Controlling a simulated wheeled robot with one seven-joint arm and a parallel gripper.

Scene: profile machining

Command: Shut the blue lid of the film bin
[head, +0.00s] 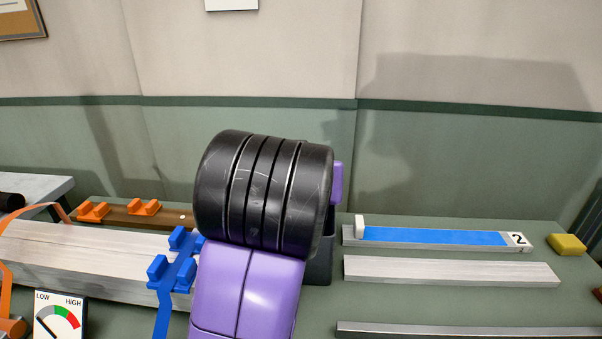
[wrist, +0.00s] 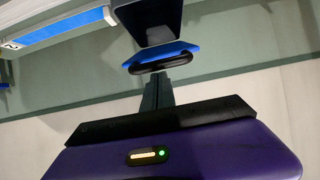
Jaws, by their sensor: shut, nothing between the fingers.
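The film bin is a dark grey box. In the head view only a strip of the bin (head: 319,262) shows, to the right of my arm, which hides the rest and my gripper. In the wrist view the bin (wrist: 143,18) is at the top, with the thin blue lid (wrist: 160,53) just below it in the picture. How far the lid stands open I cannot tell. My gripper (wrist: 157,80) is shut and empty, its fingers pointing at the lid. A dark oval piece lies between fingertips and lid; whether they touch is unclear.
A blue-topped profile marked 2 (head: 435,236) and a bare profile (head: 450,270) lie right of the bin. A yellow block (head: 567,245) is at the far right. Blue clamps (head: 172,270) and a gauge (head: 60,316) are on the left. The wall stands close behind.

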